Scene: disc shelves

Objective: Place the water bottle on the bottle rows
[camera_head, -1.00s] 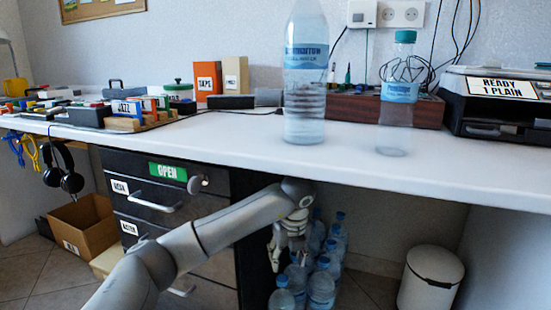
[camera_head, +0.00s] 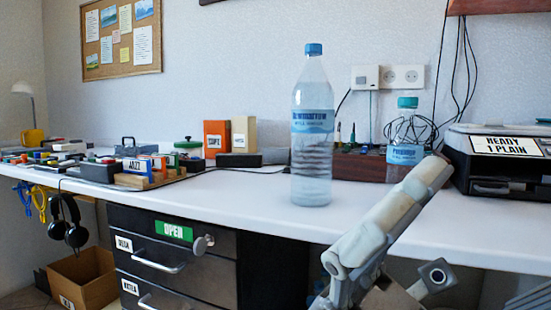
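A tall clear water bottle (camera_head: 312,160) with a blue cap and blue label stands upright on the white desk. A smaller clear bottle (camera_head: 405,153) with a teal cap stands behind and to its right; its lower part is hidden by my arm. That arm (camera_head: 395,220) rises from the bottom edge on the right, in front of the desk. Its gripper cannot be made out clearly, and neither can what it holds, if anything. The left gripper is not in view. The bottle rows under the desk are mostly below the picture or hidden.
The desk (camera_head: 250,205) is clear around the tall bottle. A printer (camera_head: 500,165) stands at the right, a dark red rack (camera_head: 358,166) behind, and blocks (camera_head: 140,180) at the left. Drawers (camera_head: 170,255) and headphones (camera_head: 75,233) are below the desk edge.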

